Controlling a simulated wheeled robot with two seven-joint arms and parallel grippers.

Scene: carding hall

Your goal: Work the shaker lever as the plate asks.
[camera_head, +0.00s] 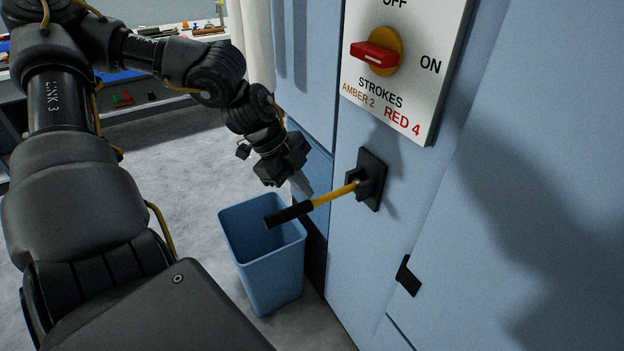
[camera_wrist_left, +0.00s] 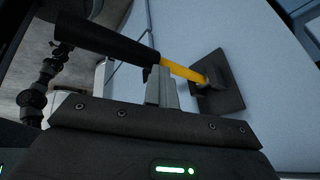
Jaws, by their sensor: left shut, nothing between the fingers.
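The shaker lever has a black grip (camera_head: 288,214) and a yellow shaft (camera_head: 335,194). It sticks out from a black mount (camera_head: 372,178) on the blue panel. The white plate (camera_head: 405,85) above reads OFF, ON, STROKES, AMBER 2, RED 4. Its red knob (camera_head: 374,54) sits on a yellow disc, its end pointing left, away from ON. My left gripper (camera_head: 303,187) is shut and empty, close to the lever. In the left wrist view its fingertips (camera_wrist_left: 160,78) overlap the lever where grip (camera_wrist_left: 105,40) meets shaft (camera_wrist_left: 182,70); I cannot tell whether they touch. My right gripper is not in view.
A blue bin (camera_head: 268,268) stands on the floor below the lever, against the cabinet. A small black catch (camera_head: 408,275) sticks out of the panel at lower right. A shelf with small items (camera_head: 182,31) is at the back left. Grey floor lies open between.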

